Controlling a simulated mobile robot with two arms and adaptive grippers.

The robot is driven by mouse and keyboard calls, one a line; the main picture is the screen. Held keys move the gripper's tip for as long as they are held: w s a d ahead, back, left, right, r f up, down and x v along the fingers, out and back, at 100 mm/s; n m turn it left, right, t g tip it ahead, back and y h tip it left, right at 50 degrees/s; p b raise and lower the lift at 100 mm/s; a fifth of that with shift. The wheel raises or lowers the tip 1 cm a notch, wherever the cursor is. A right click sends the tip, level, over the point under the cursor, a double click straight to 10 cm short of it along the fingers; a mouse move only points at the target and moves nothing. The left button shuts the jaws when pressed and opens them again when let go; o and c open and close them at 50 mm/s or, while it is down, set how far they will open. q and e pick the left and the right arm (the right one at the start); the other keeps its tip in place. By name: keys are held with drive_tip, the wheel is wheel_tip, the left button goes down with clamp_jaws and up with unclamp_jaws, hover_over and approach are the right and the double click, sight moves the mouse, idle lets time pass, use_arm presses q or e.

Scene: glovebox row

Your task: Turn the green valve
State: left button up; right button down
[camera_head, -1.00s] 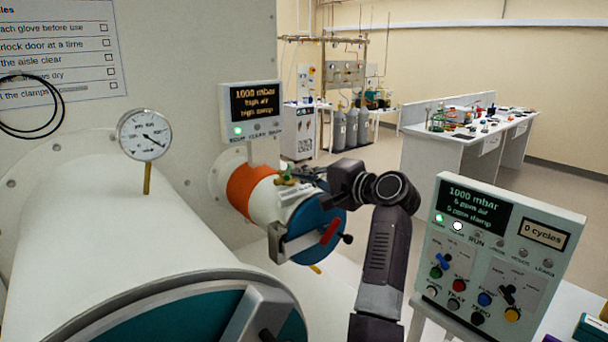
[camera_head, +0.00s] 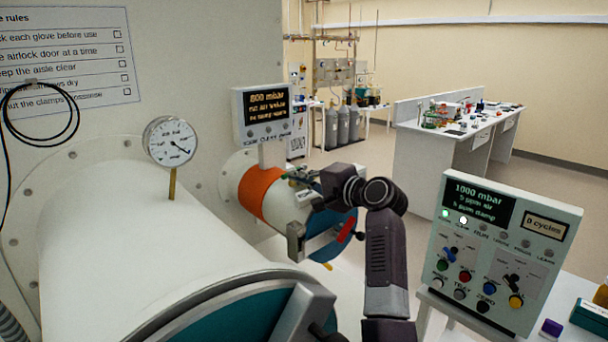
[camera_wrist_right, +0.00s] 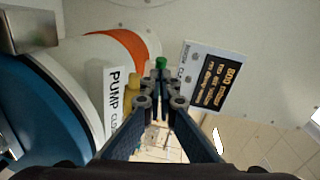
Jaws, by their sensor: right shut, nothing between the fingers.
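In the right wrist view the green valve (camera_wrist_right: 160,63) shows as a small green tip just beyond my right gripper's fingertips (camera_wrist_right: 160,98). A brass-yellow fitting (camera_wrist_right: 132,86) lies beside the left finger. The fingers are shut with nothing between them; whether they touch the valve I cannot tell. In the head view my right gripper (camera_head: 306,185) is over the top of the small white cylinder (camera_head: 246,190) with an orange band, and it mostly hides the valve. My left gripper is not in view.
A label starting "PUMP" (camera_wrist_right: 116,96) stands beside the fitting. A small display (camera_head: 262,112) reading 800 mbar stands behind the cylinder. A large white chamber (camera_head: 130,230) with a dial gauge (camera_head: 171,141) is at left. A control panel (camera_head: 497,250) stands at right.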

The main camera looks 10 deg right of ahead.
drive_tip(key=shift+w+a, duration=0.2)
drive_tip(key=shift+a, duration=0.35)
drive_tip(key=shift+w+a, duration=0.15)
drive_tip(key=shift+a, duration=0.4)
drive_tip(key=shift+w+d, duration=0.1)
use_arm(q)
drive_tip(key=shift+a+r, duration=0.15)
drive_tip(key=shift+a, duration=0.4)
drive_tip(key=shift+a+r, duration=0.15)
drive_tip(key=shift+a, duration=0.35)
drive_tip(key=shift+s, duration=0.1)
